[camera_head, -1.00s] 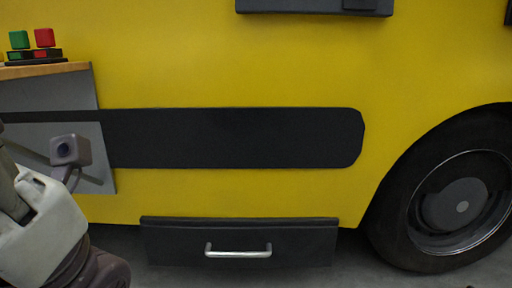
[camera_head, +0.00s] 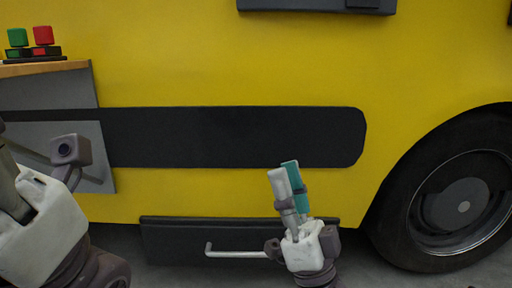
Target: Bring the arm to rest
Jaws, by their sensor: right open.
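My right gripper (camera_head: 285,170) stands at the lower centre of the head view, fingers pointing up. One finger looks grey, the other shows a teal face; they are open, with nothing seen between them. It overlaps the right part of the drawer handle in the picture; I cannot tell whether it touches. My left gripper's white housing (camera_head: 40,225) fills the lower left corner. Its fingertips are not clearly seen, so its opening cannot be told.
A yellow vehicle side (camera_head: 220,80) with a black band (camera_head: 220,137) fills the view. Below is a dark drawer (camera_head: 170,240) with a metal handle (camera_head: 228,253). A black wheel (camera_head: 400,225) is at right. A wood-topped grey cabinet (camera_head: 60,85) carries green (camera_head: 17,37) and red (camera_head: 43,35) blocks.

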